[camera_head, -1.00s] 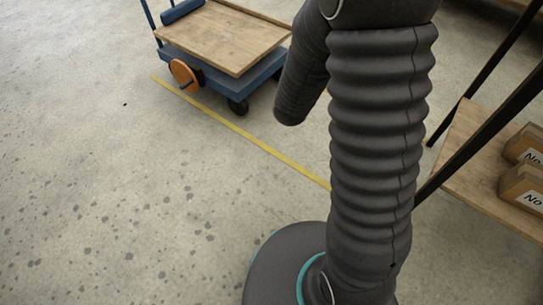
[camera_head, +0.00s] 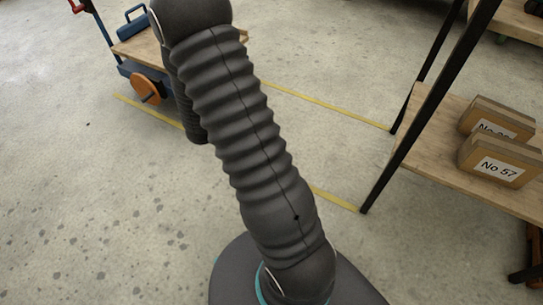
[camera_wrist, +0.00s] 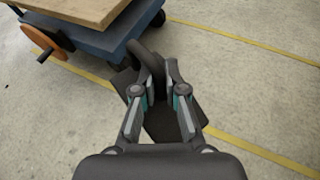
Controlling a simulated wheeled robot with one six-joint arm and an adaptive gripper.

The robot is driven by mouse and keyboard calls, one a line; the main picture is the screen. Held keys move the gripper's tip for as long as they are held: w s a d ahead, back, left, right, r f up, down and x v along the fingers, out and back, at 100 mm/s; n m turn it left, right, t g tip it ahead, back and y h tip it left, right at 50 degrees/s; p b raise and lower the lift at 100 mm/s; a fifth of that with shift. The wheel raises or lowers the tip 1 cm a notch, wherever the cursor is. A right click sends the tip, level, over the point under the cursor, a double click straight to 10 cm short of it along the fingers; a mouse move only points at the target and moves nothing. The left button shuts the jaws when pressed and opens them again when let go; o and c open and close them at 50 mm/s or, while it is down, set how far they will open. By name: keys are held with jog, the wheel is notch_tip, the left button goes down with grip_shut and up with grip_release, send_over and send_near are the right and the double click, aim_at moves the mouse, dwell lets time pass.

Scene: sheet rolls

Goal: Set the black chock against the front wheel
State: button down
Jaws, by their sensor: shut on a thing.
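My gripper (camera_wrist: 157,80) is shut on the black chock (camera_wrist: 168,124) in the wrist view, with a dark loop-like part standing between the fingers. The fingers hide part of the chock. The blue cart (camera_wrist: 118,37) with a wooden deck is just beyond it. A dark wheel (camera_wrist: 158,18) shows under the cart's right corner, and the chock is apart from it. An orange disc (camera_wrist: 42,38) is on the cart's left side. In the head view the cart (camera_head: 137,70) is partly behind my arm, and my gripper and the chock are hidden.
Yellow floor lines (camera_wrist: 254,148) run on both sides of the chock in the wrist view. A black-framed shelf (camera_head: 432,153) with cardboard boxes (camera_head: 498,163) stands at the right in the head view. The concrete floor at the left is clear.

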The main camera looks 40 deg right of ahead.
jog(key=s+d+f+m+g+h+b, duration=0.35)
jog(key=s+d+f, duration=0.35)
jog(key=d+f, duration=0.5)
jog(key=s+d+f+m+g+h+b, duration=0.2)
jog(key=s+d+f+m+g, duration=0.35)
jog(key=d+f, duration=0.7)
jog(key=shift+n, duration=0.4)
jog(key=shift+w+a+f+b, duration=0.35)
jog(key=shift+w+a+f, duration=0.25)
jog(key=shift+w+f, duration=0.95)
jog(key=shift+w+a+f+b, duration=0.4)
jog(key=shift+w+a+f, duration=0.25)
jog(key=shift+w+f, duration=0.9)
jog(key=shift+w+a+f+b, duration=0.35)
jog(key=shift+w+a+f, duration=0.25)
jog(key=shift+w+f, duration=0.95)
jog(key=shift+s+f, duration=0.15)
jog(key=shift+f, duration=0.05)
jog(key=c, duration=1.2)
grip_release()
jog(key=shift+c, duration=0.2)
jog(key=shift+r, duration=0.1)
